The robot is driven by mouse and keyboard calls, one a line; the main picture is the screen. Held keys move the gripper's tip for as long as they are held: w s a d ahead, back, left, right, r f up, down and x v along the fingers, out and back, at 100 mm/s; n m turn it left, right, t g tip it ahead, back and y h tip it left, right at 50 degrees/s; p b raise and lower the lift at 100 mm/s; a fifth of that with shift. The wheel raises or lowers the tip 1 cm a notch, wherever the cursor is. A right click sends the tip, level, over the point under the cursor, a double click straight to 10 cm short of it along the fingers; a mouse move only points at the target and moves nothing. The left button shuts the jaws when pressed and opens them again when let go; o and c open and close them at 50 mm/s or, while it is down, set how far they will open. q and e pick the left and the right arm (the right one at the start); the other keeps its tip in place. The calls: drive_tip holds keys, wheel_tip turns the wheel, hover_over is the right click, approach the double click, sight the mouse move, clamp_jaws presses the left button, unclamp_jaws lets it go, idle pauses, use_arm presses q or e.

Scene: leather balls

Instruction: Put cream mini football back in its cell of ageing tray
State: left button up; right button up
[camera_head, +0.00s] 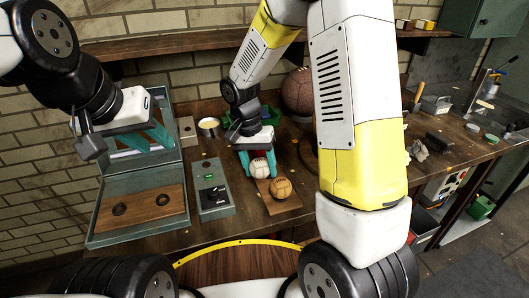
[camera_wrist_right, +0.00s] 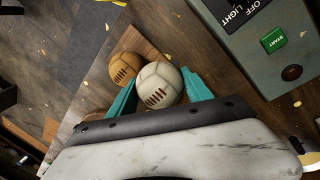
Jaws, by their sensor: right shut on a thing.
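The cream mini football (camera_head: 259,167) is between the teal fingers of my right gripper (camera_head: 260,164), which is shut on it. It also shows in the right wrist view (camera_wrist_right: 159,86), its dark lacing facing the camera. It is over or on the far part of a wooden board (camera_head: 284,208), which looks like the tray; I cannot tell whether it touches. A tan mini football (camera_head: 281,188) sits on the board just in front of it. A brown round shape (camera_wrist_right: 92,115) is mostly hidden by a finger. My left gripper (camera_head: 148,140) is open and empty, above the teal case.
A grey-green control box (camera_head: 213,190) stands left of the board. An open teal case (camera_head: 140,208) with a wooden panel and two dark rings is further left. A brown basketball (camera_head: 298,92) is behind.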

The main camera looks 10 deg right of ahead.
drive_tip(key=w+d, duration=0.1)
drive_tip(key=w, duration=0.1)
drive_tip(key=w+d, duration=0.1)
drive_tip(key=w, duration=0.1)
drive_tip(key=w+d, duration=0.1)
drive_tip(key=w, duration=0.1)
drive_tip(key=shift+w+d+f, duration=0.2)
drive_tip(key=shift+d+f, duration=0.1)
drive_tip(key=shift+f, duration=1.8)
drive_tip(key=shift+f, duration=0.25)
drive_tip(key=o, duration=1.6)
wheel_tip(320, 180, up, 11)
drive_tip(key=a, duration=0.2)
drive_tip(key=s+d+r+n+t+y, duration=0.2)
drive_tip(key=s+d+r+t, duration=0.15)
drive_tip(key=s+r, duration=0.7)
drive_tip(key=shift+s+d+r+n+t+y, duration=0.35)
drive_tip(key=shift+s+r+n+t, duration=0.35)
drive_tip(key=shift+s, duration=1.1)
drive_tip(key=shift+s+d+r+n+t+y, duration=0.3)
drive_tip(key=shift+s+r, duration=0.55)
drive_tip(key=shift+s, duration=0.9)
drive_tip(key=shift+s+d+r+n+t+y, duration=0.2)
drive_tip(key=shift+s+r+n+t+y, duration=0.5)
drive_tip(key=shift+s, duration=1.1)
